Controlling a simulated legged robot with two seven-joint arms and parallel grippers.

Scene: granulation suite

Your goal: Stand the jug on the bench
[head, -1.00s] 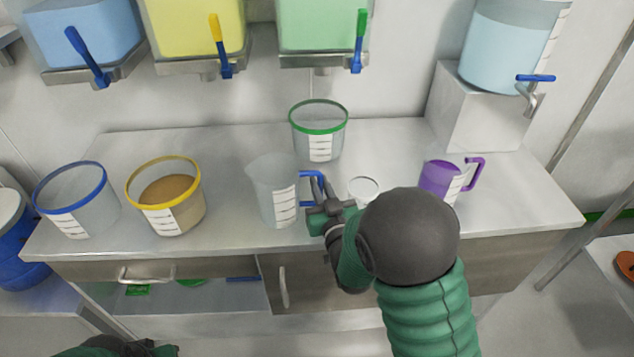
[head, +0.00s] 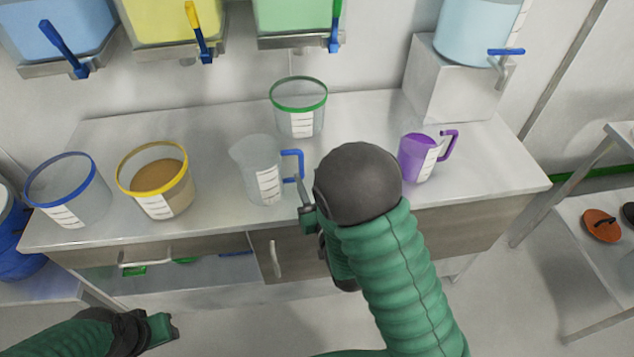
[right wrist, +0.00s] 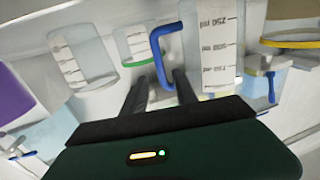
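A clear jug (head: 258,172) with a blue handle and a white scale label stands upright on the steel bench (head: 225,118), near its front edge. My right gripper (head: 304,195) is just right of and in front of the blue handle.
A blue-rimmed tub (head: 68,190), a yellow-rimmed tub with brown contents (head: 156,182) and a green-rimmed tub (head: 298,108) stand on the bench. A purple jug (head: 418,158) stands at the right. Tapped tanks hang behind; a blue-filled tank (head: 475,32) sits on a block.

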